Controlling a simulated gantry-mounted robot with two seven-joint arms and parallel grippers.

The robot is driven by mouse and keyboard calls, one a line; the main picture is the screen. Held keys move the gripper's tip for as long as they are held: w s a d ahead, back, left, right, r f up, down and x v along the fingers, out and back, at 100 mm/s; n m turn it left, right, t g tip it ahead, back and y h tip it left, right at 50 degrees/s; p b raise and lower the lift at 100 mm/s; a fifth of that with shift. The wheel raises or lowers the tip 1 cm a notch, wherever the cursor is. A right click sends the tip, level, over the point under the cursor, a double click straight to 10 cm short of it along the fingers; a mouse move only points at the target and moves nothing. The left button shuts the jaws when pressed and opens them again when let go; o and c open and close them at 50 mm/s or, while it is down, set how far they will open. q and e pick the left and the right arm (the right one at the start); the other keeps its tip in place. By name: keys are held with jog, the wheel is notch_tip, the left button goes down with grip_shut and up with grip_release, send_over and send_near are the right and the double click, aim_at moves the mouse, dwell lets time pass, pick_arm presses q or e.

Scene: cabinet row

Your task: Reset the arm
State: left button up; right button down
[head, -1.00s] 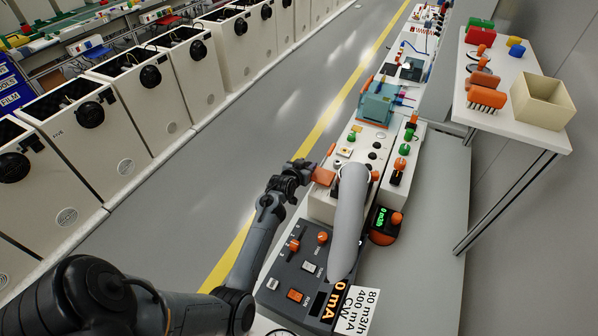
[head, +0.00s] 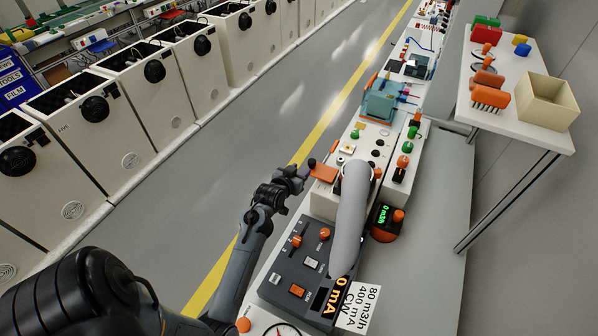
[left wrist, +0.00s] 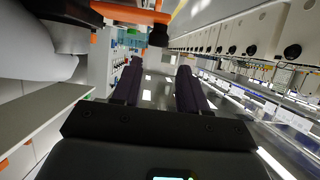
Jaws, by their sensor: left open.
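My left gripper (head: 303,172) reaches in from the left in the head view, beside the near bench machine. Its two dark fingers stand apart with nothing between them in the left wrist view (left wrist: 158,88). An orange lever (head: 323,173) with a dark knob sits just right of the fingertips in the head view. An orange bar (left wrist: 130,13) with a dark knob shows beyond the fingers, at the top of the left wrist view. The fingers look apart from it. My right gripper is not seen.
A grey curved tube (head: 350,220) rises over the dark control panel (head: 305,265) right of my arm. A teal machine (head: 381,103) stands farther along the bench. A side shelf holds a beige bin (head: 546,100). The floor aisle (head: 225,165) on the left is clear.

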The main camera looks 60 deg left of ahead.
pick_arm(q)
jog(key=s+d+f+m, duration=0.2)
jog(key=s+f, duration=0.3)
jog(key=s+d+f+m+g+h, duration=0.1)
jog(key=s+d+m+h, duration=0.15)
jog(key=d, duration=0.55)
jog(key=s+d+m+g+h, duration=0.2)
jog(key=s+d, duration=0.1)
jog(key=d, duration=0.5)
jog(key=s+d+r+m+g+h, duration=0.2)
jog(key=s+d+r+g, duration=0.2)
jog(key=s+d, duration=0.9)
notch_tip(320, 180, up, 23)
jog(key=g+p, duration=0.1)
jog(key=p, duration=2.2)
jog(key=shift+s+d+f+n, duration=0.2)
jog(key=shift+d+n, duration=0.15)
jog(key=shift+d, duration=0.05)
